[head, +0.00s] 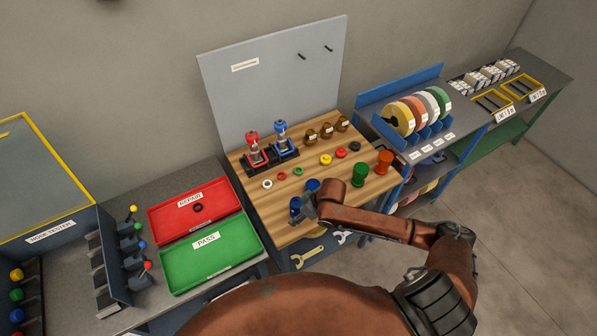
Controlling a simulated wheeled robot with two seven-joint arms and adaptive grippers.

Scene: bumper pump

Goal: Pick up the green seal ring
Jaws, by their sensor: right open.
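The green seal ring (298,171) lies flat on the wooden workbench (258,221), at the right end of a short row with a red ring (282,176) and a white ring (267,184). My right arm comes in from the right. My right gripper (303,214) is open over the front of the bench, beside the blue cylinders (295,204) and nearer to me than the green ring. It is apart from the ring. The exact fingertips are small and partly unclear. My left gripper is out of view.
Two pumps, red (254,149) and blue (283,138), stand in black holders behind the rings. A green cylinder (359,174) and an orange one (384,161) stand at right. The red repair tray (222,211) and green pass tray (178,262) lie left.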

